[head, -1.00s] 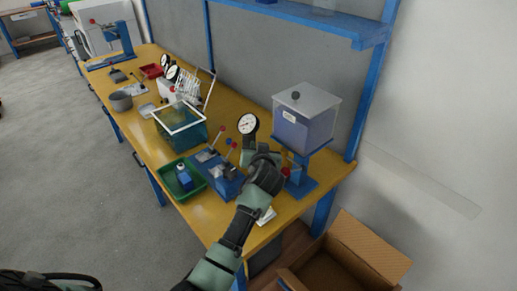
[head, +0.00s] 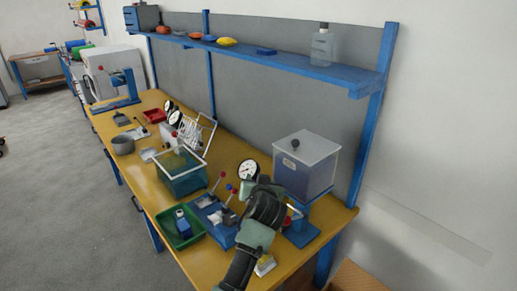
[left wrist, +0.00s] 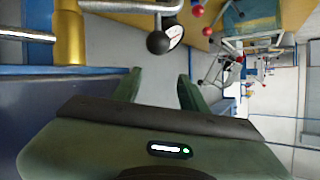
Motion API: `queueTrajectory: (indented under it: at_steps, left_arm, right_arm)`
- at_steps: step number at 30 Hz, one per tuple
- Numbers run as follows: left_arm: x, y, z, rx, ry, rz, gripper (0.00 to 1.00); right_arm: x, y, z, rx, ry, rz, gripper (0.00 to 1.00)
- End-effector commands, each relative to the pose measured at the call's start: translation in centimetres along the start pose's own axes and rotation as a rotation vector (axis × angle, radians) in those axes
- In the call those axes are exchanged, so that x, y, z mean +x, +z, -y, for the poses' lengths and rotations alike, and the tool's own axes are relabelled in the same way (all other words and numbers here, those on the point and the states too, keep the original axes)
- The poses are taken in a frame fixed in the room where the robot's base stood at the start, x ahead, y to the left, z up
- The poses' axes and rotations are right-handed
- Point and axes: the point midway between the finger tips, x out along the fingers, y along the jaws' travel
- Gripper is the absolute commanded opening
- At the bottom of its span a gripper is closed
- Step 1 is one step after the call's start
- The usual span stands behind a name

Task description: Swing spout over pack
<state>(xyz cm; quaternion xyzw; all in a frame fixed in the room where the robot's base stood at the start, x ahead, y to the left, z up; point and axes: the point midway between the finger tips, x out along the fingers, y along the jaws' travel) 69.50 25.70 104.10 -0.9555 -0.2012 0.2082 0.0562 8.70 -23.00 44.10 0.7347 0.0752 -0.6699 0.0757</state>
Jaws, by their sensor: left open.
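A clear-walled, blue-tinted hopper (head: 305,168) stands on a blue stand at the near right end of the bench. My left gripper (head: 262,186) is in front of the hopper and hides part of the stand. Its fingers (left wrist: 160,92) are apart with nothing between them; the ball end is just beyond, and I cannot tell whether they touch. A small white and yellow item (head: 265,265), possibly the pack, lies near the bench edge. My right gripper is out of view.
A blue lever fixture (head: 215,210) with red knobs, a gauge (head: 248,170), a green tray (head: 180,236) and a teal bin (head: 182,180) crowd the bench to the left. A blue shelf (head: 300,68) runs above. A cardboard box (head: 352,279) is below.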

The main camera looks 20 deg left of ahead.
Motion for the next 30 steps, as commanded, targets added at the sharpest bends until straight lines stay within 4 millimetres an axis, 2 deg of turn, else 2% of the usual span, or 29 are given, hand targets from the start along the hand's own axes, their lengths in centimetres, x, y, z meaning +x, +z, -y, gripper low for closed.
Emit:
queueTrajectory:
  at_steps: [1,9,15,21,30]
  left_arm:
    - [-0.5,-1.3,0.2,-0.005,0.001,-0.006,0.43]
    - [-3.0,-7.4,1.5,-0.006,0.001,-0.005,0.43]
    - [-4.6,-11.1,2.3,-0.003,0.002,-0.004,0.43]
    - [-5.4,-13.0,2.7,-0.001,0.001,-0.001,0.43]
    - [-5.5,-13.4,2.8,0.000,0.001,0.000,0.43]
  right_arm:
    - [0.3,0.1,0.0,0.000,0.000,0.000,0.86]
    - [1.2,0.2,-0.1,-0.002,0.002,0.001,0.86]
    - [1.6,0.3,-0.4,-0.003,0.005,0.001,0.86]
    - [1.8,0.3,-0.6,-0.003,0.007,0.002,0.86]
    - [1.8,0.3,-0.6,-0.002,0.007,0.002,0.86]
